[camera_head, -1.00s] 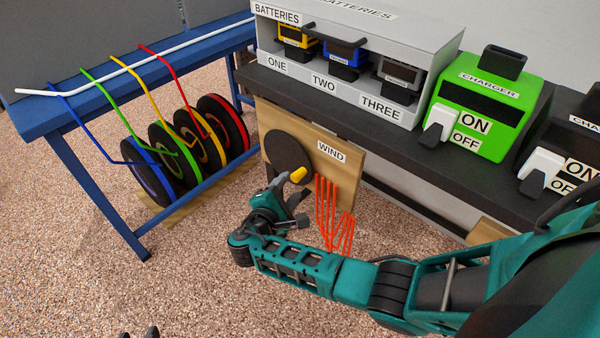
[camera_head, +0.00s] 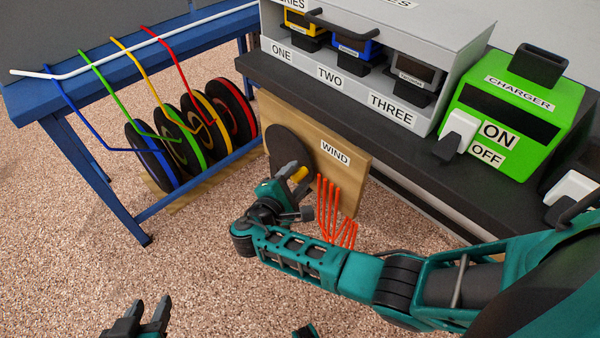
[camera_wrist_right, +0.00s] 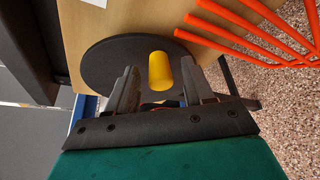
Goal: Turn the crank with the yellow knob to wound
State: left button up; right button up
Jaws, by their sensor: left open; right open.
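The crank is a dark round disc (camera_head: 287,146) on a wooden board marked WIND (camera_head: 335,152). Its yellow knob (camera_head: 299,174) sticks out at the disc's lower right. In the right wrist view the yellow knob (camera_wrist_right: 160,71) stands between the two fingers of my open right gripper (camera_wrist_right: 158,92), with a gap on each side. In the head view my right gripper (camera_head: 294,178) is in front of the disc and partly hides it and the knob. My left gripper (camera_head: 148,315) is open and empty, low over the floor at the bottom left.
Orange rods (camera_head: 328,210) stick out of the board right of the knob, close to my right gripper. A blue bench (camera_head: 95,100) with coloured reels stands at the left. A battery case (camera_head: 350,95) and green charger (camera_head: 520,110) sit on the dark worktop above. The floor between is clear.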

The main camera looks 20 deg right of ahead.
jog(key=shift+w+d, duration=0.1)
dwell(0.4)
grip_shut()
dwell(0.4)
